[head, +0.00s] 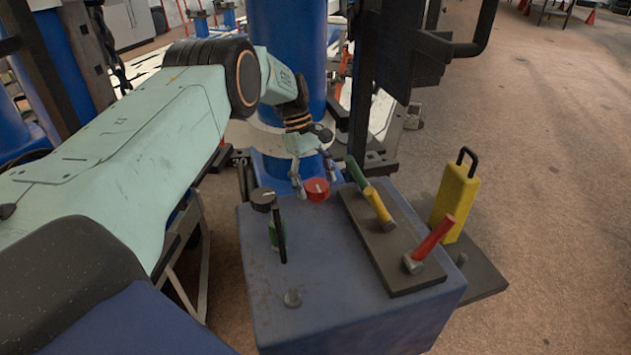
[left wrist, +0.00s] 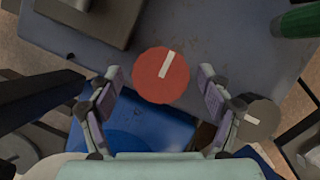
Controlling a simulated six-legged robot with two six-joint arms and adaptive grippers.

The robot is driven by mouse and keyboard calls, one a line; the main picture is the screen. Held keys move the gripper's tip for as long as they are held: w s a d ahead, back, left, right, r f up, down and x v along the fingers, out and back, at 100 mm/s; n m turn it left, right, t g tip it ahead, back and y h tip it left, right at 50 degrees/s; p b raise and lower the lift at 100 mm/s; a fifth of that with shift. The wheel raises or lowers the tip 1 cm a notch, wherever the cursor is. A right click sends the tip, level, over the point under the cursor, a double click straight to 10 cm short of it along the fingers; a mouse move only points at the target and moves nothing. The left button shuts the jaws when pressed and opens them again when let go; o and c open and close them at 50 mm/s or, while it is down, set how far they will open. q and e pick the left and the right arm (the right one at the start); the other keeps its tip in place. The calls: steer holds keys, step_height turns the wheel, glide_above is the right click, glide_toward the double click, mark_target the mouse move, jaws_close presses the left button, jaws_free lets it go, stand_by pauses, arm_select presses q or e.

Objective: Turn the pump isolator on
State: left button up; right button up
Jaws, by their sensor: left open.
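The red round knob (head: 316,189) with a white pointer mark sits on the back part of the blue-grey bench top (head: 320,290). I take it to be the pump isolator. In the left wrist view the knob (left wrist: 161,76) lies just beyond and between the fingertips, its white mark tilted a little right of straight up. My left gripper (head: 314,180) is open around the knob's sides in the head view; in the wrist view its fingers (left wrist: 160,80) stand apart with gaps to the knob. Whether they touch it cannot be told from the head view. My right gripper is not in view.
A dark board (head: 385,238) on the right holds several handled tools. A yellow block with a handle (head: 455,200) stands beyond. A blue column (head: 287,60) rises behind.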

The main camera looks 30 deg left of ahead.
arm_select(q)
steer(key=v, duration=1.2)
steer(key=shift+f, duration=0.1)
stand_by(0.4)
steer(key=x, duration=1.2)
